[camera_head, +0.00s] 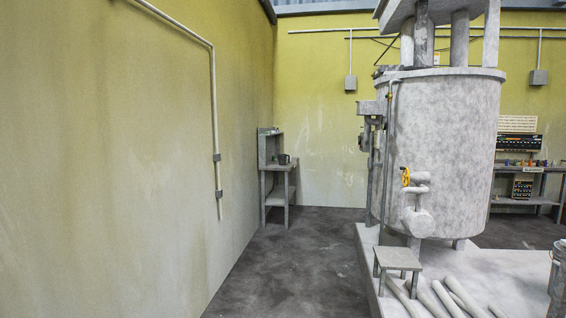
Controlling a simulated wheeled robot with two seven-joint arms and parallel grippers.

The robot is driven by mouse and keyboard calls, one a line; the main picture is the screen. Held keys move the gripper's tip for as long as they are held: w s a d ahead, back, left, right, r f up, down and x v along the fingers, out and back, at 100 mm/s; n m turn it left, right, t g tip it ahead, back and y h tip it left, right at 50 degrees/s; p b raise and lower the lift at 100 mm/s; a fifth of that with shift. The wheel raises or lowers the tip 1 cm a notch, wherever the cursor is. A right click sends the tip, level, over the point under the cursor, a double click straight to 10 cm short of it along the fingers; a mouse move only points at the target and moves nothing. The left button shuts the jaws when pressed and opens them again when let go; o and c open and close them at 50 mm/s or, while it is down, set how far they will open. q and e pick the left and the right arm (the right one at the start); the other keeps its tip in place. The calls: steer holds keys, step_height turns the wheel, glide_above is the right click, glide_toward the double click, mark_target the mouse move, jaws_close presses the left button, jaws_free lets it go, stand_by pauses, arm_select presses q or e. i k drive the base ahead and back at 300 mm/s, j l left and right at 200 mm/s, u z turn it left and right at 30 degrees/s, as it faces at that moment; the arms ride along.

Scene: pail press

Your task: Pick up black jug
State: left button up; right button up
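A small dark jug (284,159) stands on the top of a narrow grey side table (275,167) against the far end of the left wall. It looks upright and is far from me, so its handle is hard to make out. Neither of my grippers shows in the head view.
A large grey tank (445,140) with a yellow valve wheel (405,177) stands on a pale platform (510,275) at the right. A small stool (398,259) and several pipes (455,298) lie at its front. Dark floor (295,255) is clear between the left wall and the platform.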

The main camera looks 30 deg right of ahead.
mark_target(282, 157)
steer(key=i+l+z, duration=0.8)
steer(key=i, duration=0.15)
steer(key=i+z, duration=0.55)
steer(key=i, duration=5.3)
steer(key=i+u, duration=0.15)
steer(key=i, duration=0.65)
steer(key=i+l+u, duration=0.1)
steer(key=i, duration=0.7)
steer(key=l, duration=0.1)
